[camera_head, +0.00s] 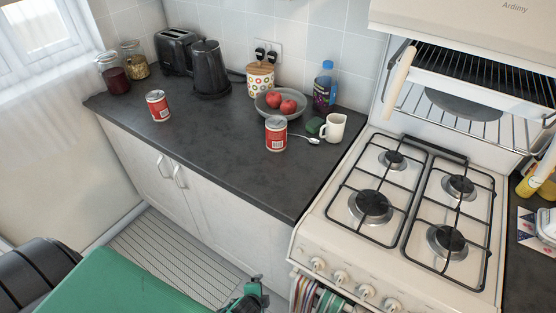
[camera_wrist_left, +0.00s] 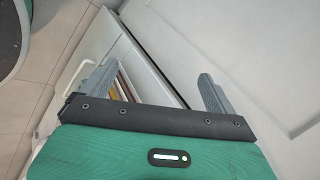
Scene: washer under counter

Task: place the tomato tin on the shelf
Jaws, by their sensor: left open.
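Two red and white tins stand upright on the dark counter (camera_head: 215,145) in the head view. One tin (camera_head: 158,105) is at the left, and the other tin (camera_head: 276,133) is near the middle, in front of the grey bowl. Their labels are too small for me to tell which is tomato. My left gripper (camera_wrist_left: 155,72) is open and empty in the left wrist view, with a pale panel and floor beyond it. Dark gripper parts show at the bottom of the head view, below the counter and away from both tins. I cannot make out a separate shelf for certain.
A bowl (camera_head: 268,109) with red fruit, a spoon (camera_head: 305,139), a white jug (camera_head: 333,128) and a bottle (camera_head: 325,88) crowd the counter's right end. A kettle (camera_head: 209,70) stands at the back. A cooker (camera_head: 400,205) with a wire rack above is at right. The front middle counter is clear.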

